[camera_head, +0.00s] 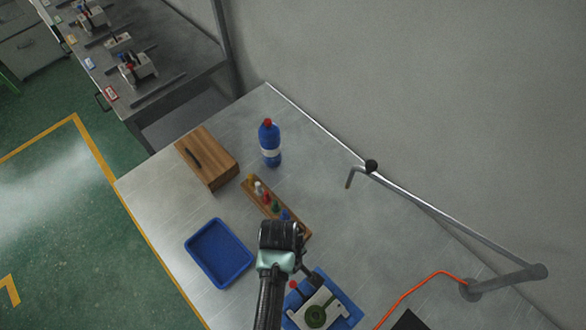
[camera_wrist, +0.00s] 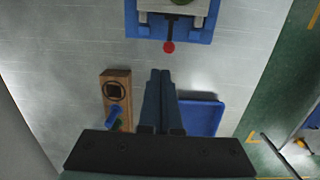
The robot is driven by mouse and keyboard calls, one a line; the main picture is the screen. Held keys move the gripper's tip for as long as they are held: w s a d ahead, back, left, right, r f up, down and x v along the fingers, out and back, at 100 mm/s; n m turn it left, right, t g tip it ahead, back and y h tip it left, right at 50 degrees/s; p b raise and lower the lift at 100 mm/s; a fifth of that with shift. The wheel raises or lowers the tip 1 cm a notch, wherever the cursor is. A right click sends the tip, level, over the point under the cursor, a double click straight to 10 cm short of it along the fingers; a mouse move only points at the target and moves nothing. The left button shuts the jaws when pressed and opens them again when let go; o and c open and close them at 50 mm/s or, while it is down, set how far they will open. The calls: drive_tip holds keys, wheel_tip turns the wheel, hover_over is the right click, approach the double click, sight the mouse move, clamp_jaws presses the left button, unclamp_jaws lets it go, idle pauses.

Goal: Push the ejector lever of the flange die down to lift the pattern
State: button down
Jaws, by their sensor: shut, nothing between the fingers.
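The flange die (camera_head: 334,300) is a pale block on a blue base at the bottom of the head view, with a green ring-shaped pattern (camera_head: 316,316) in it. Its ejector lever ends in a red knob (camera_head: 293,285). In the wrist view the die's blue base (camera_wrist: 200,37) is at the top edge, and the dark lever with its red knob (camera_wrist: 168,47) sticks out towards my gripper (camera_wrist: 160,72). My gripper is shut and empty, its fingertips just below the knob in that picture, with no visible contact. The fingertips are mostly hidden in the head view.
A wooden rack (camera_head: 259,199) with several coloured items stands beside my gripper. A blue tray (camera_head: 219,253) lies left of it. A wooden box (camera_head: 207,158) and blue bottle (camera_head: 270,145) stand farther back. A metal jointed arm (camera_head: 430,208) stands to the right.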

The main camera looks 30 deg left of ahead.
sight(299, 291)
drive_tip(key=shift+s+d+f, duration=0.15)
drive_tip(key=shift+s+f, duration=0.05)
drive_tip(key=shift+s, duration=0.5)
drive_tip(key=shift+f, duration=0.1)
drive_tip(key=f+b, duration=0.4)
drive_tip(key=b, duration=0.1)
drive_tip(key=f+b, duration=0.2)
drive_tip(key=shift+s+d+f, duration=0.1)
drive_tip(key=shift+d+f, duration=0.2)
drive_tip(key=shift+f, duration=0.1)
